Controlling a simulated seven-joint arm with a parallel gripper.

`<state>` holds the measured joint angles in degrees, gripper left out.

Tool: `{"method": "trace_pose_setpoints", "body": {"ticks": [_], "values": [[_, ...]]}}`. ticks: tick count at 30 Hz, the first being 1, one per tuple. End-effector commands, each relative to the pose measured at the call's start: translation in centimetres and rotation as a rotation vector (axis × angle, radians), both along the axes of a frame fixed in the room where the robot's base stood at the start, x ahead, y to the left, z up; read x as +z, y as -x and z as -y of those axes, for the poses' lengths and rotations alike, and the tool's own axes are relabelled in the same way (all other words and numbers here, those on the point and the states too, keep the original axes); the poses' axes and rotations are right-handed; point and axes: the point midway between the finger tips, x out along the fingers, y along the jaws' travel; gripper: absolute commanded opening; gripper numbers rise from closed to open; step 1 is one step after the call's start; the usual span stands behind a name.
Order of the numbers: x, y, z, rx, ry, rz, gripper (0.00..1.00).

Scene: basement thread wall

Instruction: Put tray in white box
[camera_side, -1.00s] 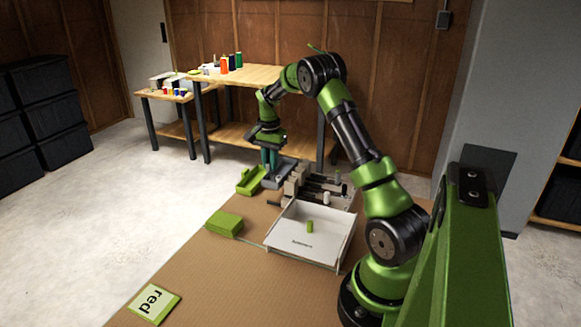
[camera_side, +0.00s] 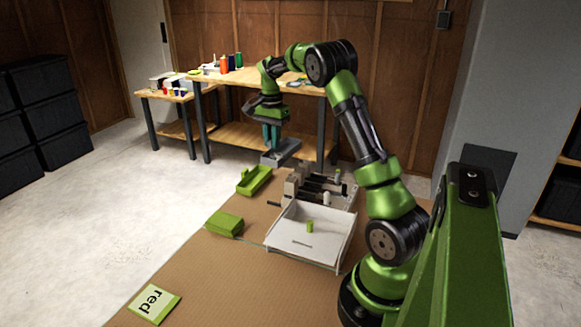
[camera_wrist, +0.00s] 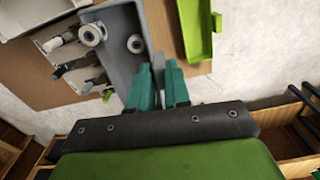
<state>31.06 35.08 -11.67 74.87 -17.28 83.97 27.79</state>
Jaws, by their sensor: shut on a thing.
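My gripper (camera_side: 272,143) has teal fingers shut on the wall of a grey tray (camera_side: 282,154). The tray is held in the air above the far end of the brown table, behind the machine. In the wrist view my gripper (camera_wrist: 158,85) pinches the edge of the grey tray (camera_wrist: 120,55), whose open inside faces the camera. The white box (camera_side: 348,243) is open-topped and stands on the table in front of the machine, well apart from the tray. A small green cylinder (camera_side: 310,226) stands in it.
A grey and white machine (camera_side: 318,185) with spools stands between the tray and the white box. A green tray (camera_side: 254,180), which also shows in the wrist view (camera_wrist: 196,30), and a green block (camera_side: 224,224) lie left of it.

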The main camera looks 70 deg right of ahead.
Motion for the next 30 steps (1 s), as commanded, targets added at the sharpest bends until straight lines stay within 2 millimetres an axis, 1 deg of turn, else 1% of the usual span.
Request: {"method": "trace_pose_setpoints", "body": {"ticks": [8, 13, 17, 21, 24, 27, 30], "values": [[0.9, 3.1, -1.2, -0.243, 0.002, -0.001, 0.00], [1.4, 6.2, -2.6, -0.475, 0.004, -0.003, 0.00], [1.6, 9.4, -4.3, -0.708, 0.003, -0.003, 0.00], [1.3, 13.0, -6.5, -0.972, 0.001, -0.002, 0.00], [1.0, 15.0, -7.9, -1.123, -0.001, -0.002, 0.00], [0.6, 16.5, -9.0, -1.242, -0.003, -0.004, 0.00], [0.3, 17.7, -9.9, -1.328, -0.005, -0.003, 0.00]]}}
